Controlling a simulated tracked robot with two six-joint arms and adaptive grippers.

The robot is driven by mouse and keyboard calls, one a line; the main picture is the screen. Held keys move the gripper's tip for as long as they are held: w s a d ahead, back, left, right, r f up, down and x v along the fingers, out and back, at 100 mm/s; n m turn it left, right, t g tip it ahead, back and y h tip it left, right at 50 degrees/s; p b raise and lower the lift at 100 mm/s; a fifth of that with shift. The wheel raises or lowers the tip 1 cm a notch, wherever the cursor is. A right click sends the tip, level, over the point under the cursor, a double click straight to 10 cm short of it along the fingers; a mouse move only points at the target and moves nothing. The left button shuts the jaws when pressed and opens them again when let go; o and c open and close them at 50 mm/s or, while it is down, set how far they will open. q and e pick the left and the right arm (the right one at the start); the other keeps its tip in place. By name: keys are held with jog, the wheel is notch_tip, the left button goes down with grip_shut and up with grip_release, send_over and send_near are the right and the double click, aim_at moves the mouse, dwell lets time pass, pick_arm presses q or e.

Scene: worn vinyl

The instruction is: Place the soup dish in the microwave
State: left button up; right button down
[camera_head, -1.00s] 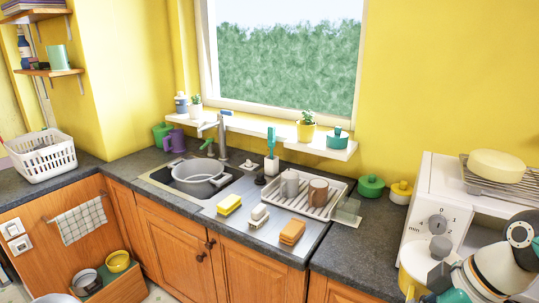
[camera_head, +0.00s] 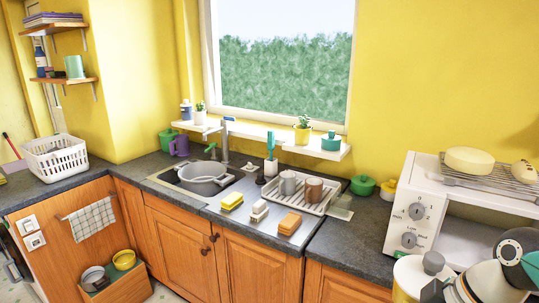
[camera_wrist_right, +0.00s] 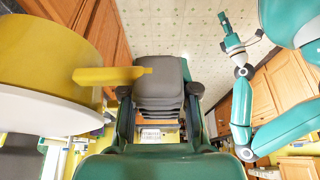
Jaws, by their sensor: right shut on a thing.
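The soup dish (camera_head: 408,275) is a yellow pot with a white lid and knob, at the lower right of the head view. In the right wrist view, the soup dish (camera_wrist_right: 70,45) fills the left side and its yellow handle reaches between the fingers. My right gripper (camera_wrist_right: 158,85) is shut on that handle. In the head view the dish is in front of the microwave, outside it. The microwave (camera_head: 412,213) is white with dials; its cavity shows open, partly hidden by my right arm. My left gripper (camera_wrist_right: 232,32) shows small in the wrist view; its jaws are unclear.
A wire rack (camera_head: 500,178) with a pale yellow round item (camera_head: 469,160) sits on the microwave. Green (camera_head: 363,186) and yellow (camera_head: 389,187) lidded pots stand left of it. The dish rack (camera_head: 325,203) and sink pot (camera_head: 204,180) are farther left. Dark counter (camera_head: 358,240) is bare before the microwave.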

jog(key=w+a+f+m+t+h, duration=0.15)
jog(key=w+f, duration=0.25)
jog(key=f, duration=0.5)
jog(key=w+d+f+m+g, duration=0.1)
jog(key=w+f+m, duration=0.25)
jog(key=f, duration=0.55)
jog(key=w+a+f+m+t+h, duration=0.1)
jog(key=w+a+m+t+h, duration=0.15)
jog(key=w+m, duration=0.4)
jog(key=s+f, duration=0.3)
jog(key=f, duration=0.2)
jog(key=shift+s+a+f+g, duration=0.15)
jog(key=shift+s+g, duration=0.2)
jog(key=shift+g, duration=0.05)
